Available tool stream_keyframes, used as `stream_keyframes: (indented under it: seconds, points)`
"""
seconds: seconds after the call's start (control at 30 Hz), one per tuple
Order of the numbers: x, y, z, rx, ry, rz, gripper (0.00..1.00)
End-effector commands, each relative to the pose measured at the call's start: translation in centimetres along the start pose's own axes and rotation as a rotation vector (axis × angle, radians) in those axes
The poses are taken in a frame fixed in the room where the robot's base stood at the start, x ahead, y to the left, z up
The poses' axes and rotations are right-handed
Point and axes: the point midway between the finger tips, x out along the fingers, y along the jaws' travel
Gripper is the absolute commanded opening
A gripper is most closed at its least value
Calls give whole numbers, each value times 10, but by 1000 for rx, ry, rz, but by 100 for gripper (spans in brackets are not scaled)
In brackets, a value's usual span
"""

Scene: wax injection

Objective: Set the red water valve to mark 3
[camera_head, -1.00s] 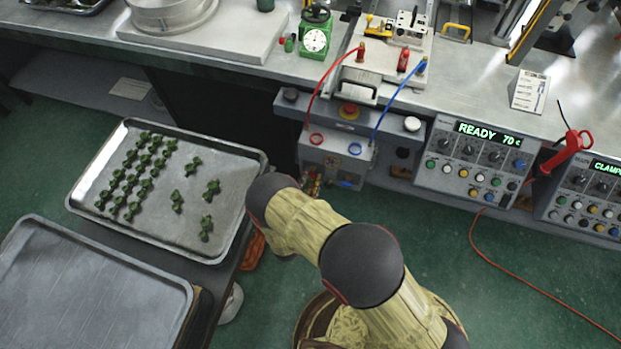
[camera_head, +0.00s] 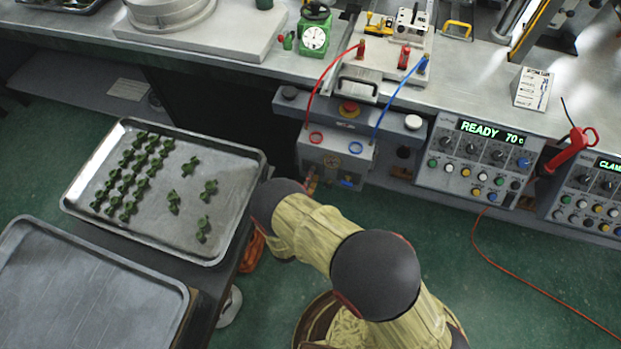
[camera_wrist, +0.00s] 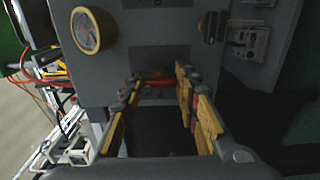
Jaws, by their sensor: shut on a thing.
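My gripper (camera_wrist: 159,78) shows in the wrist view, with its yellow-padded fingers reaching toward a grey panel. A small red part (camera_wrist: 157,84), which looks like the red water valve, lies between the fingertips. The gripper is shut on it. The valve's mark scale and its setting cannot be read; the area is dark. In the head view, the valve is not clearly visible, and the gripper is mostly hidden beyond my arm, below the grey box (camera_head: 333,158) with the red and blue hose ports.
A round yellow-rimmed part (camera_wrist: 93,30) is on the panel, upper left in the wrist view. In the head view, a control unit (camera_head: 470,165) reading READY 70 stands right of the box. A tray (camera_head: 150,236) with several green pieces is at left, beside an empty tray (camera_head: 85,300).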

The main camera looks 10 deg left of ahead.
Motion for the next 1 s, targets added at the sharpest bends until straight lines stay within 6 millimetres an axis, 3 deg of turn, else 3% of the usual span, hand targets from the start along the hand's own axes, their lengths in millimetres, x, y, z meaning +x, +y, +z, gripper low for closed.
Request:
stream_keyframes:
  seconds: [0.57, 0.6, 0.9, 1.0]
  points:
    - [-1, -2, 1, 28, -1, -4, 6]
    - [-1, -2, 2, 28, -1, -4, 33]
    - [0, -1, 1, 29, -1, -2, 50]
    - [0, -1, 0, 29, 0, -1, 50]
